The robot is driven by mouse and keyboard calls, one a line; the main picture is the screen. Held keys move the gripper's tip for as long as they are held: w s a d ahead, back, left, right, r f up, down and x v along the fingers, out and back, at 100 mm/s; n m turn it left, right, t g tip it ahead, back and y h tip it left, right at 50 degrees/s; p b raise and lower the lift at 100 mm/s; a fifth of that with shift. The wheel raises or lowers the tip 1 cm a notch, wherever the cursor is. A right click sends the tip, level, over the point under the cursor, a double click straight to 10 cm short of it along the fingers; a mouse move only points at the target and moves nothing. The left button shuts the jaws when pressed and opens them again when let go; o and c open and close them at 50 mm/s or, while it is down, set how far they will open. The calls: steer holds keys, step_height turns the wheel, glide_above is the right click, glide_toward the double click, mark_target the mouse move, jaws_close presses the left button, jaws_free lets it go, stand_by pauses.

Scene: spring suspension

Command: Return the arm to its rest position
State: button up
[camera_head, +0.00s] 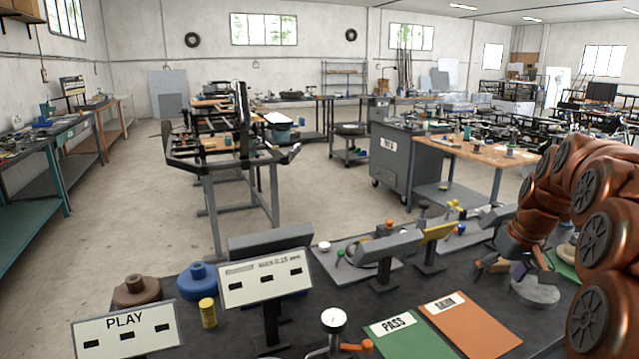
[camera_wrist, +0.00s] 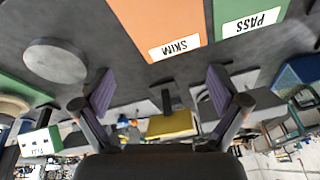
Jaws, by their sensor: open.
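My arm is copper-coloured and reaches in from the right edge of the head view. My gripper (camera_head: 510,264) is over the right part of the dark workbench (camera_head: 260,330), near a round grey disc (camera_head: 536,288). In the wrist view my gripper (camera_wrist: 160,92) has its two purple-padded fingers wide apart with nothing between them. The disc (camera_wrist: 55,61) lies to the left of the fingers there, apart from them. The arm partly hides the right end of the bench.
A green PASS mat (camera_head: 412,340) and an orange mat (camera_head: 470,325), reading SKIM in the wrist view, lie flat at the front. A dial gauge (camera_head: 333,319), PLAY sign (camera_head: 125,333), blue weight (camera_head: 198,282) and yellow block (camera_head: 437,232) also stand on the bench.

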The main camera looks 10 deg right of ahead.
steer(key=s+a+g+p, duration=0.1)
steer(key=s+a, duration=0.5)
steer(key=a, duration=0.3)
steer(key=s+a+g+p, duration=0.1)
steer(key=s+a, duration=0.5)
steer(key=a, duration=0.3)
steer(key=s+a+f+g+p, duration=0.1)
steer(key=s+a, duration=0.3)
steer(key=s, duration=0.6)
steer(key=s+a+f+g+p, duration=0.1)
steer(key=s+a+f, duration=0.2)
steer(key=s, duration=0.7)
steer(key=shift+s+a+f+g+h, duration=0.4)
